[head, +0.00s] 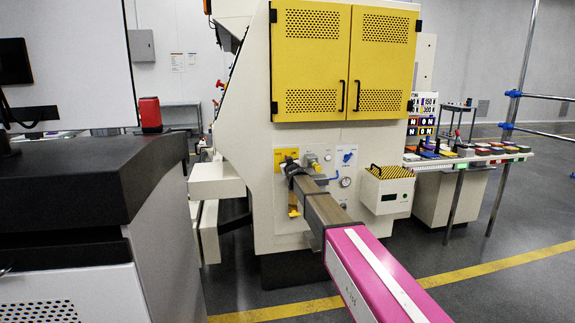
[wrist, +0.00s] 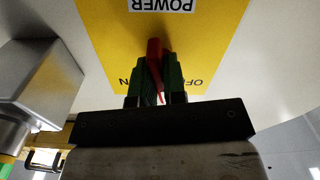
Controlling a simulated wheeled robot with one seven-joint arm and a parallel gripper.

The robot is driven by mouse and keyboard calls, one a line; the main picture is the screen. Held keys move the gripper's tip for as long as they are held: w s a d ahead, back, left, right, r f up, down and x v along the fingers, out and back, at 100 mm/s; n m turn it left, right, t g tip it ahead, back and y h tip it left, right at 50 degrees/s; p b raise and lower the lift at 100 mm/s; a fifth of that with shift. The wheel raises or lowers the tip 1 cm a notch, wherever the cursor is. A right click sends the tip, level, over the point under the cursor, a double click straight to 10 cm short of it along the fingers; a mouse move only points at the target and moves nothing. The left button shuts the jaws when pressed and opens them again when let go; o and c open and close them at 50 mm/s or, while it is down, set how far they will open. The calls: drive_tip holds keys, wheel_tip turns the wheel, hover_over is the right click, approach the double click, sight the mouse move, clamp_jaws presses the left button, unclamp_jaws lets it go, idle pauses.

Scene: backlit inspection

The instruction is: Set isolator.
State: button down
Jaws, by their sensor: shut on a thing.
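The isolator shows in the wrist view as a red handle (wrist: 155,50) on a yellow plate (wrist: 215,40). The plate's word POWER appears upside down, with part of ON at left and part of OFF at right. The handle stands roughly vertical in that picture, between the two labels. My gripper (wrist: 158,75) is shut on the handle, with a dark green finger on each side. In the head view the yellow plate (head: 283,154) is on the cream machine's front, and my gripper (head: 292,168) reaches it and hides the handle.
Right of the plate are a grey socket-like fitting (head: 311,160), a blue knob (head: 348,156), a gauge (head: 345,182) and a protruding striped box (head: 388,190). Yellow cabinet doors (head: 345,60) are above. A dark-topped counter (head: 80,185) stands at left.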

drive_tip(key=n, duration=0.6)
drive_tip(key=shift+n, duration=0.4)
idle(0.4)
drive_tip(key=c, duration=1.2)
unclamp_jaws()
drive_tip(key=v, duration=1)
drive_tip(key=shift+s+d, duration=0.1)
drive_tip(key=shift+s, duration=0.3)
